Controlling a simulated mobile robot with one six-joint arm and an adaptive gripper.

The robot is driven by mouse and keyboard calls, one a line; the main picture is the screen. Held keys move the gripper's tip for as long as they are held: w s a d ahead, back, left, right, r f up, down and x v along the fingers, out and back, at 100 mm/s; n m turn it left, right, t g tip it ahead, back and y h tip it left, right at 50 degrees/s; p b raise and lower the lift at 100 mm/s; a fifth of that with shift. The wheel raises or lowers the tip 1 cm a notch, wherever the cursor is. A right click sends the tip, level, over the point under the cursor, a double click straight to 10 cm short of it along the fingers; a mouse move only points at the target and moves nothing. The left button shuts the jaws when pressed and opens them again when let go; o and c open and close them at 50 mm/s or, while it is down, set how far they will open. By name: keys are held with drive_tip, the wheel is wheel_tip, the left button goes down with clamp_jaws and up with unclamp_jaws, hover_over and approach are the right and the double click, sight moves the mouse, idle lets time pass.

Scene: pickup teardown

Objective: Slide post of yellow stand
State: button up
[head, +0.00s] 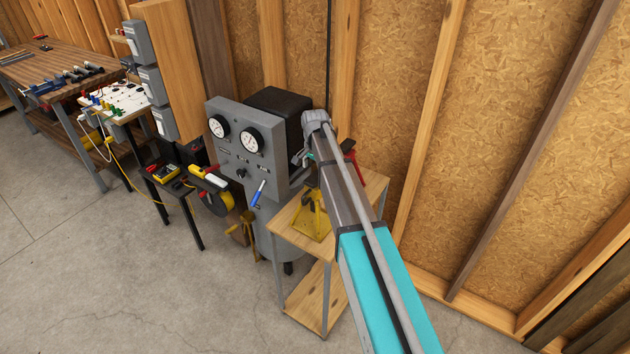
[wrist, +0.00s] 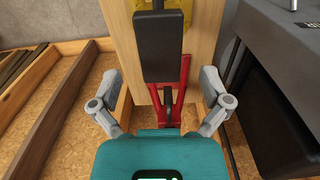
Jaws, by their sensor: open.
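The yellow stand (head: 318,222) is on the small wooden table, near its front in the head view, partly hidden by my arm. I cannot make out its post clearly. In the wrist view a yellow piece (wrist: 188,8) shows at the top edge, cut off by the frame. My gripper (wrist: 162,108) is open, with its fingers spread wide and nothing held between them. A red stand (wrist: 183,78) and a black rectangular piece (wrist: 160,47) lie ahead of the fingers, with the red legs between them. In the head view the red stand (head: 350,152) shows beside my arm.
The wooden table (head: 318,300) has a lower shelf. A grey gauge panel (head: 236,140) with a black box (head: 280,108) stands left of it, close to my gripper. A stud wall (head: 500,130) is behind. The concrete floor in front is clear.

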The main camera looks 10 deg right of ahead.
sight(315, 177)
drive_tip(key=shift+f+b, duration=1.1)
drive_tip(key=shift+f, duration=0.3)
drive_tip(key=c, duration=1.3)
wheel_tip(315, 177, up, 9)
drive_tip(key=p, duration=0.9)
drive_tip(key=shift+w+r, duration=0.15)
drive_tip(key=shift+c, duration=0.2)
